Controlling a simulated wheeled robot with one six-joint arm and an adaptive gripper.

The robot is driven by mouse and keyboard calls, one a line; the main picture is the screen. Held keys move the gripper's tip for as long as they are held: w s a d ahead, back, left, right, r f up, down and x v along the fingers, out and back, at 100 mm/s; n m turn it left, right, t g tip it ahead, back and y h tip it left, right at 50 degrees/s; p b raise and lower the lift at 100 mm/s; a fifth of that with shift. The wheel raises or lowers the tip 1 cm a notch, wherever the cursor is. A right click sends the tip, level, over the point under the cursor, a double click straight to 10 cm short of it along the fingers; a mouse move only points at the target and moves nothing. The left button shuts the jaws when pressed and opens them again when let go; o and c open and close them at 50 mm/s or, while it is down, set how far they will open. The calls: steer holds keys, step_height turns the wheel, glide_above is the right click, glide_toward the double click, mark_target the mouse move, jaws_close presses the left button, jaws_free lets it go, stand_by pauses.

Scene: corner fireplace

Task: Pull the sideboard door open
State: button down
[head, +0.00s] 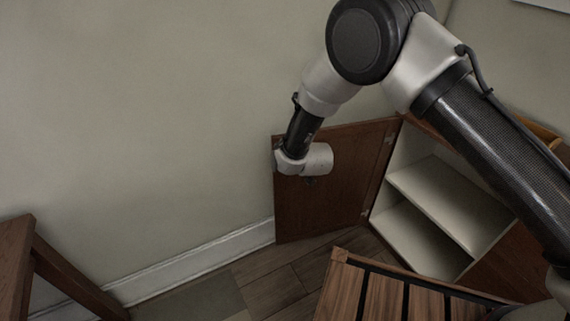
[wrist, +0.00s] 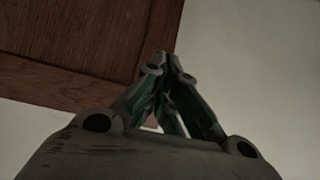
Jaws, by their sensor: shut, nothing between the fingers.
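The sideboard door (head: 335,205) is a brown wooden panel. In the head view it stands swung wide open at the left of the sideboard (head: 440,200), whose pale shelves show. In the wrist view the door (wrist: 85,35) fills the upper left, with its edge running beside my gripper. My gripper (wrist: 165,65) is shut and empty, its fingertips together close to the door's edge; I cannot tell whether they touch it. In the head view the fingers are mostly hidden behind my wrist, in front of the door's upper left part. The door's handle is not visible.
A slatted wooden piece (head: 370,290) stands in front of the sideboard at the bottom. A brown wooden piece with legs (head: 40,265) is at the lower left. A plain wall (head: 150,120) is behind the door. Some wooden floor (head: 275,285) is clear below the door.

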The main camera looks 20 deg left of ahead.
steer(key=v, duration=1)
steer(key=shift+s+a, duration=0.35)
steer(key=shift+s, duration=0.1)
steer(key=s+d+f+g+h, duration=0.3)
steer(key=s+d+f+g, duration=0.15)
steer(key=s+d, duration=0.4)
steer(key=s+d+r+m+g+h, duration=0.2)
steer(key=d+r+g+h, duration=0.1)
steer(key=d+r, duration=2.3)
steer(key=s+d+r+m+t, duration=0.1)
steer(key=s+d+r+m, duration=0.1)
steer(key=d, duration=0.5)
steer(key=s+d+r+m+t, duration=0.2)
steer(key=s+d+r, duration=0.2)
steer(key=d, duration=0.4)
steer(key=s+d+r+m+t, duration=0.2)
steer(key=d+r, duration=0.3)
steer(key=d, duration=0.3)
steer(key=shift+s+r+m+h, duration=0.3)
steer(key=shift+s+r+m, duration=0.05)
steer(key=shift+s+m, duration=0.1)
